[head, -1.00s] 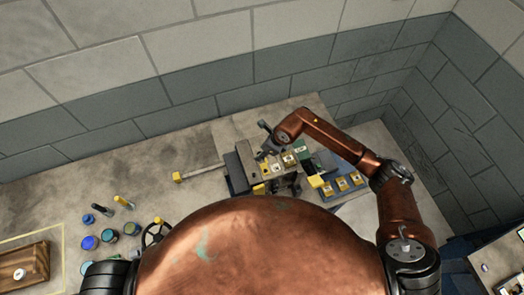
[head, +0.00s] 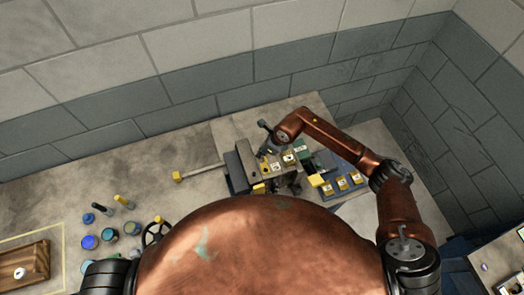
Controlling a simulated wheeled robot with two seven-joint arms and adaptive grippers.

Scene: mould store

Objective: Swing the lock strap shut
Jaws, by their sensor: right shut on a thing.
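A grey mould block (head: 246,160) stands on the bench, with a row of yellow and white labelled plates (head: 276,166) along its right side. My right arm reaches over it from the right. My right gripper (head: 268,140) is small and dark at the block's upper edge, partly hidden by my wrist. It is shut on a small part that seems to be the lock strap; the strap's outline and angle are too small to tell. My left gripper is out of view.
A bar with a yellow end (head: 177,176) sticks out left of the block. A blue tray (head: 340,186) with yellow-marked pieces lies to the right. Several blue pots (head: 89,242), a handwheel (head: 155,232) and a wooden tray (head: 28,265) are at left. A block wall stands behind.

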